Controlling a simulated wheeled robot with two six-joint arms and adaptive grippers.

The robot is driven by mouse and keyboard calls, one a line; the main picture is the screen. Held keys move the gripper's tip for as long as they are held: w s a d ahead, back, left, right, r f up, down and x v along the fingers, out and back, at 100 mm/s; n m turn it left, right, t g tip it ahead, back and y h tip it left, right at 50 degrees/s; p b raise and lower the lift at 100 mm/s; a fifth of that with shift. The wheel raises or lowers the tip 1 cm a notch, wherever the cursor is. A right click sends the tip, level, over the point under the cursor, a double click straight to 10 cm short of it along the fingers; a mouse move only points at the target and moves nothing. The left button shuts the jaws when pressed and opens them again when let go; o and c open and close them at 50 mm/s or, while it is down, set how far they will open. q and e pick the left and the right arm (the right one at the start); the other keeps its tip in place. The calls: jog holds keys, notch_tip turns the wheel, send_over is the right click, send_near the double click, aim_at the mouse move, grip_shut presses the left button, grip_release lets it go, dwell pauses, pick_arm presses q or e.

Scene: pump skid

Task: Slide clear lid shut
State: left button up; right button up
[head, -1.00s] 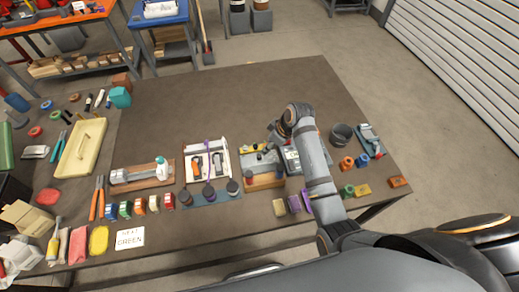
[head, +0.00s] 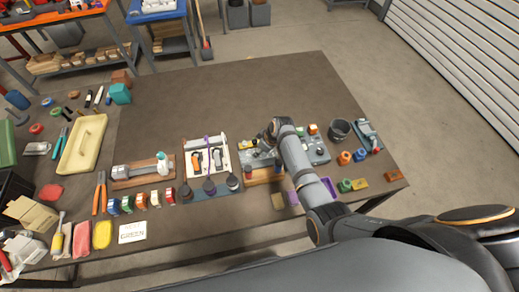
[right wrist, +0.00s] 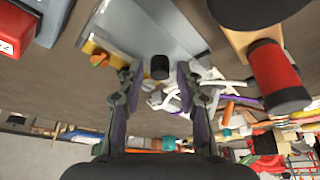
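A flat pale lid (right wrist: 150,25) with a see-through grey look spans the top of the right wrist view. A short black knob (right wrist: 160,67) stands at its near edge. My right gripper (right wrist: 158,82) is open, with one finger on each side of the knob and gaps showing between. In the head view the grey lidded unit (head: 258,159) sits near the table's front edge, partly covered by my right arm. The right fingertips are hidden there. My left gripper is in neither view.
A wooden block with a red-and-black cylinder (right wrist: 275,75) is close to the right of the fingers. In the head view, a white framed unit (head: 206,158) stands left and a dark cup (head: 340,131) right. The table's back half (head: 220,95) is clear.

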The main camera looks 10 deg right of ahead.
grip_shut()
jog(key=w+b, duration=0.6)
jog(key=w, duration=0.1)
jog(key=shift+w+f, duration=0.2)
jog(key=shift+r, duration=0.35)
grip_release()
jog(key=o, duration=0.3)
jog(key=shift+w, duration=0.15)
jog(key=v, duration=1.1)
jog(key=shift+d+r, duration=0.15)
jog(key=shift+r, duration=0.15)
